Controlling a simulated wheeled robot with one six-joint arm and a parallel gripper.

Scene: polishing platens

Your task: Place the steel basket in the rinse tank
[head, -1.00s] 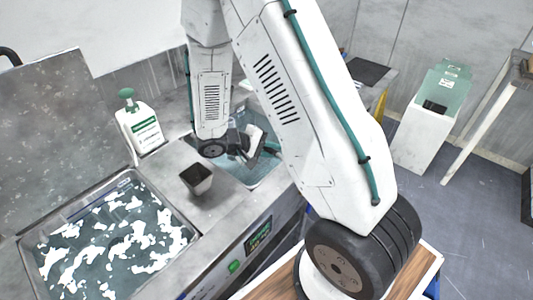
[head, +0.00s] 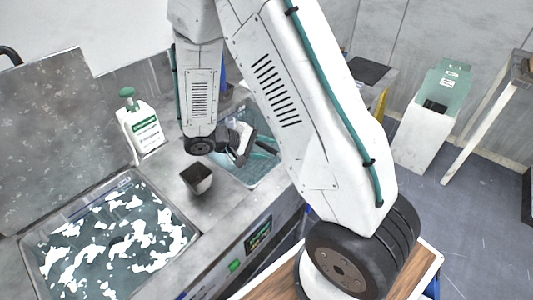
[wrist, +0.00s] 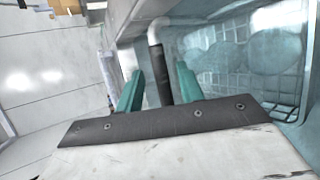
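My gripper (wrist: 160,70) shows in the wrist view with its two teal fingers apart. The black grip of a bent steel handle (wrist: 164,76) stands between them, with gaps seen on both sides. The steel basket (wrist: 284,108), a wire mesh with rounded shapes in it, sits low in teal water at the right of the wrist view. In the head view my gripper (head: 240,148) is over the teal-water tank (head: 238,176), which I take as the rinse tank. The arm hides part of this tank, and the basket is hard to make out there.
A foamy tank (head: 115,245) lies at the left front. A small dark-topped cup (head: 197,180) stands on the steel counter between the tanks. A white pump bottle (head: 142,128) is behind it. A white bin (head: 425,130) stands on the floor at right.

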